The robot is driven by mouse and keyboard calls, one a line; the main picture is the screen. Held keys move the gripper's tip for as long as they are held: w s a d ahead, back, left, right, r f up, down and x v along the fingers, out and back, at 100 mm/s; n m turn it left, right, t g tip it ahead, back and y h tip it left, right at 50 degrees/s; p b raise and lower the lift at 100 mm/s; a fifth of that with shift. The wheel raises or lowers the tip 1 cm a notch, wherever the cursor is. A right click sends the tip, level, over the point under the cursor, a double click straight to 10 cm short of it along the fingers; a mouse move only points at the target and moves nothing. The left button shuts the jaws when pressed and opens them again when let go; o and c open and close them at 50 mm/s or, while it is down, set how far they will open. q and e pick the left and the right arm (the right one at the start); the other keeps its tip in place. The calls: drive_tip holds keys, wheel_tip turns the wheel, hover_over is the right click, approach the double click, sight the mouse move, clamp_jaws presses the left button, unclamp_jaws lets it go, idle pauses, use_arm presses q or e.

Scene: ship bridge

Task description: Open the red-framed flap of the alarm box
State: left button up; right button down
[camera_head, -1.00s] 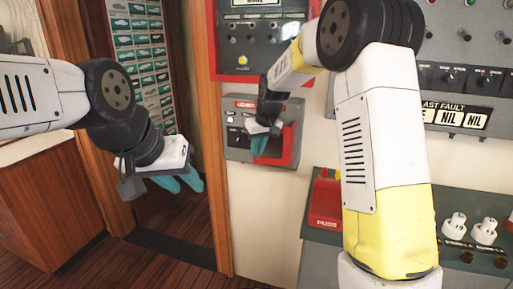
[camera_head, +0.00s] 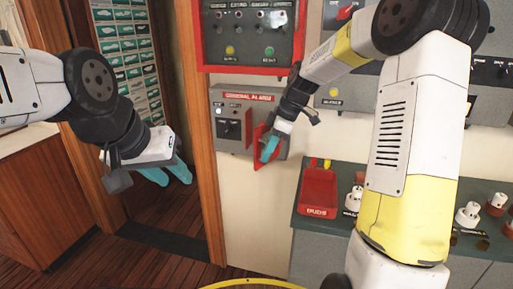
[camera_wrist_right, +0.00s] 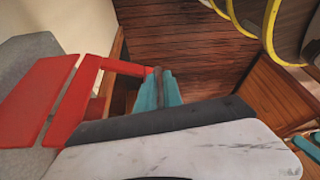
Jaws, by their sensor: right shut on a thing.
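The grey alarm box (camera_head: 229,96) is on the cream wall below a red-framed panel. Its red-framed flap (camera_head: 258,134) stands out from the box front at an angle, open. In the right wrist view, a red frame bar of the flap (camera_wrist_right: 83,98) runs to my right gripper (camera_wrist_right: 158,86), whose teal fingers are shut on its edge. In the head view, my right gripper (camera_head: 268,150) is in front of the box's right part and hides part of the flap. My left gripper (camera_head: 168,174) is open and empty, left of the door post, away from the box.
A red bin (camera_head: 318,190) sits on the green-topped counter (camera_head: 335,222) right of and below the box, with several white and red-brown knobs further right. A wooden door post (camera_head: 207,150) stands left of the box. Yellow curved rails (camera_wrist_right: 270,30) show in the right wrist view.

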drive_tip(key=s+d+n+g, duration=0.1)
drive_tip(key=d+n+g, duration=0.1)
drive_tip(key=d+n, duration=0.4)
drive_tip(key=shift+d, duration=0.9)
drive_tip(key=c, duration=1.8)
unclamp_jaws()
drive_tip(key=v, duration=0.8)
drive_tip(key=shift+a, duration=0.15)
